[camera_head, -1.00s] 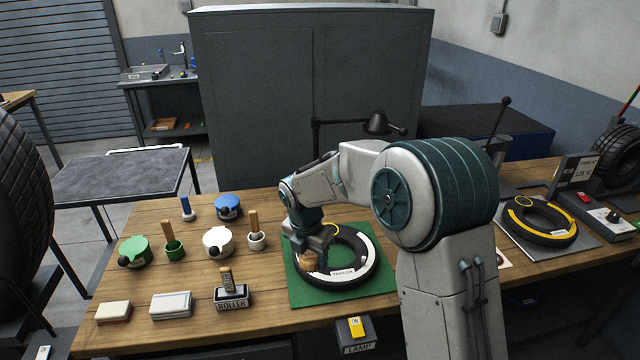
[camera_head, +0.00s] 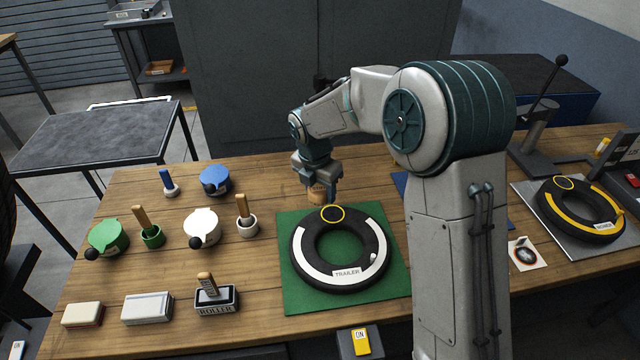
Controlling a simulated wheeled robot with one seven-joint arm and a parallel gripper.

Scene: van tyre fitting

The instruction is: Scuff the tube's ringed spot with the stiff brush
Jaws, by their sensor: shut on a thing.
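A black tube (camera_head: 372,236) with a white band and a TRAILER label lies flat on a green mat (camera_head: 300,301). A yellow ring (camera_head: 332,213) marks a dark spot on its far side. My gripper (camera_head: 317,186) is shut on a tan, wooden-looking piece that seems to be the stiff brush (camera_head: 317,194). Its bristles cannot be made out. The brush is just behind the ringed spot in the picture, near the mat's back edge. I cannot tell whether it touches anything. A second black tube (camera_head: 580,224) with a yellow band and its own yellow ring lies at the right.
To the left stand a green pot (camera_head: 107,238), a white pot (camera_head: 202,228), a blue pot (camera_head: 215,180) and brush cups. In front are pale blocks (camera_head: 147,308) and a ROLLER holder (camera_head: 216,300). A blue mat (camera_head: 401,184) is partly hidden behind my arm.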

